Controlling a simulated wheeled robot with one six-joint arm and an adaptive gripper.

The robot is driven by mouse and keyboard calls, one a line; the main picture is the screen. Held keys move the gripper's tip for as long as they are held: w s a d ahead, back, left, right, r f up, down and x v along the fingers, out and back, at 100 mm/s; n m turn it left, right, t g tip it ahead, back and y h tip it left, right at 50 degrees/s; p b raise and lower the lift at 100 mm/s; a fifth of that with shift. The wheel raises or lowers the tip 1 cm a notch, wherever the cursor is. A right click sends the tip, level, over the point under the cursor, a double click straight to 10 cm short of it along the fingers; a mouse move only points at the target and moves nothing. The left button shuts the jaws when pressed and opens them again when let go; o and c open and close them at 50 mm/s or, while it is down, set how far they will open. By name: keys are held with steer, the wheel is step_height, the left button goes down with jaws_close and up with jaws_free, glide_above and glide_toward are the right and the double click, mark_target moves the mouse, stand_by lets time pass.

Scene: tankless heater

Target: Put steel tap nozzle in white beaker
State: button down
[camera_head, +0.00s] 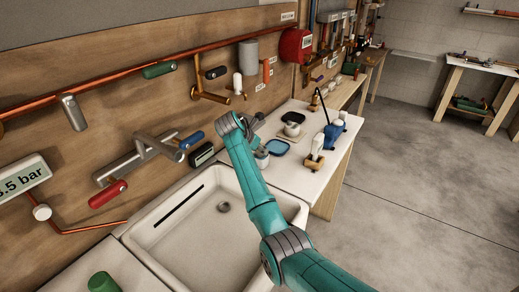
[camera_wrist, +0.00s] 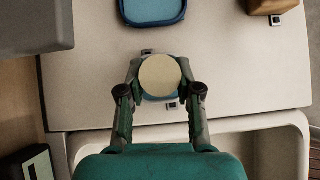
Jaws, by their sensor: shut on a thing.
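My gripper (camera_wrist: 160,80) is shut on a round, pale beige-topped piece (camera_wrist: 160,74), apparently the steel tap nozzle, in the wrist view. A bluish edge (camera_wrist: 152,98) shows just under it; I cannot tell whether they touch. In the head view my gripper is mostly hidden behind my teal arm. A small white cup (camera_head: 262,162), possibly the white beaker, stands at the sink's far edge, partly hidden by the arm, with a grey shape just above it. Whether the held piece is inside the cup or above it is unclear.
A blue-rimmed tray (camera_head: 276,147) lies just beyond the cup and shows in the wrist view (camera_wrist: 152,12). The white sink (camera_head: 185,225) is nearer. Bottles and a wooden block (camera_head: 314,162) stand to the right. Pipes and a tap (camera_head: 145,152) project from the wall.

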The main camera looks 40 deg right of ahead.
steer(key=shift+f, duration=0.3)
stand_by(0.4)
steer(key=c, duration=0.7)
jaws_free()
steer(key=v, duration=1.2)
steer(key=shift+w, duration=0.1)
